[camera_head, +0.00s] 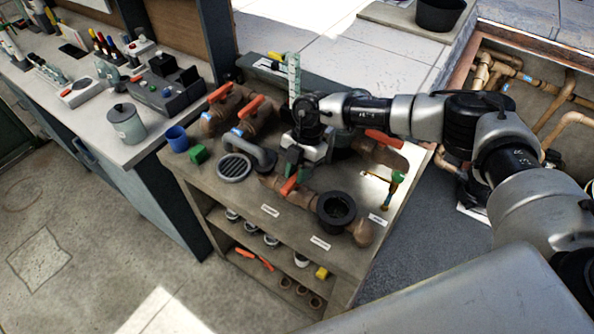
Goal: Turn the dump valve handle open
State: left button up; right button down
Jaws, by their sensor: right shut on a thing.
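Several brown pipe valves with orange handles stand on the workbench (215,185). My right gripper (293,174) comes in from the right and points down at the front valve. It is shut on that valve's orange handle (288,187), which shows just below the fingertips. The gripper hides part of the handle and pipe, and the exact grip is small in view. Other orange handles are at the back left (221,92), beside it (252,105), and on the right (382,137). The labels are too small to read. My left gripper is not in view.
A round grey strainer (233,168), blue cup (177,138), green block (198,154) and black-rimmed pipe opening (336,209) surround the valves. A brass fitting (391,188) stands at right. A counter with a lidded jar (126,123) is at left. The floor at lower left is clear.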

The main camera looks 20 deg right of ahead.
jog(key=shift+n+b, duration=0.35)
jog(key=shift+n, duration=0.05)
jog(key=shift+w+f+n+g+h+b, duration=0.15)
jog(key=shift+n+g+h+b, duration=0.2)
jog(key=shift+n+b, duration=0.6)
jog(key=n+h+b, duration=0.1)
jog(key=n+b, duration=0.1)
jog(key=n, duration=0.1)
jog(key=n+g+h+b, duration=0.1)
jog(key=n+b, duration=0.2)
jog(key=shift+a+n, duration=0.15)
jog(key=shift+n, duration=0.1)
jog(key=n+h+b, duration=0.2)
jog(key=n+b, duration=0.3)
jog(key=shift+a, duration=0.1)
jog(key=shift+n+t+h+b, duration=0.55)
jog(key=shift+n+b, duration=0.75)
jog(key=shift+n, duration=0.6)
jog(key=shift+r, duration=0.2)
jog(key=c, duration=1)
grip_release()
